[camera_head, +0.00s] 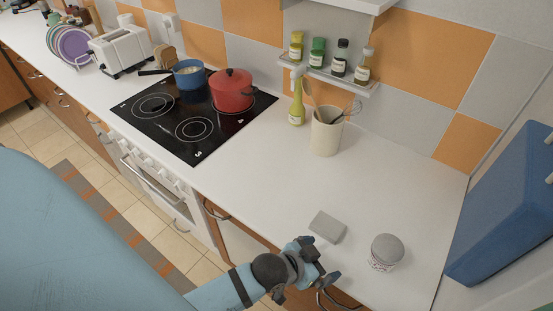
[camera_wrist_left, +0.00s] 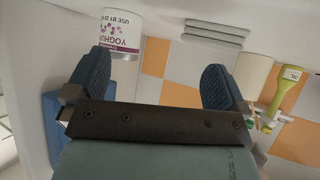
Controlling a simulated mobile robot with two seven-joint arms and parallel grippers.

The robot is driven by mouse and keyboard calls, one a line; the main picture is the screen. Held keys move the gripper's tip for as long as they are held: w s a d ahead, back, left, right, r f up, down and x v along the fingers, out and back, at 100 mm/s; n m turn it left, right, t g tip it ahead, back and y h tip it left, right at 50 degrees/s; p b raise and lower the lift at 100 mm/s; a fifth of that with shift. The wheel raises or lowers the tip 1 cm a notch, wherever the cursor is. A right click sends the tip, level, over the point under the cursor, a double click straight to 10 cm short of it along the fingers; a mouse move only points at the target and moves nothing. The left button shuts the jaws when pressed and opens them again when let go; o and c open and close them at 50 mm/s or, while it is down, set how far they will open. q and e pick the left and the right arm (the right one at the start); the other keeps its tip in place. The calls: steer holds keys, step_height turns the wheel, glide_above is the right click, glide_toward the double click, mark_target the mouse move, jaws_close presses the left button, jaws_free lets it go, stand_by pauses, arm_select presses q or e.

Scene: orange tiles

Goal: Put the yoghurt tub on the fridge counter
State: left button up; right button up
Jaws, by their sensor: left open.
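The yoghurt tub (camera_head: 386,252), white with a grey lid, stands upright on the white counter (camera_head: 420,210) at its lower right. It also shows in the left wrist view (camera_wrist_left: 122,32), upper left, with its "YOGHURT" label visible. My left gripper (camera_head: 328,264) is open and empty near the counter's front edge, left of the tub and apart from it. In the left wrist view its two blue fingers (camera_wrist_left: 155,78) are spread, with the tub beyond the left-hand finger. I cannot tell which surface is the fridge counter. My right gripper is not in view.
A small grey block (camera_head: 327,226) lies close beyond my left gripper. A utensil crock (camera_head: 326,132), green bottle (camera_head: 297,105) and spice shelf (camera_head: 330,72) are behind. A red pot (camera_head: 232,90) and blue pan (camera_head: 188,74) sit on the hob. A blue panel-like object (camera_head: 505,205) stands at right.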

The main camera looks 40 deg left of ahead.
arm_select(q)
steer(key=s+a+f+n+y, duration=0.1)
steer(key=s+a+f, duration=0.5)
steer(key=s+a, duration=0.1)
steer(key=shift+s+a+f+t+y, duration=0.15)
steer(key=shift+s+a+t+y, duration=0.2)
steer(key=shift+a, duration=0.4)
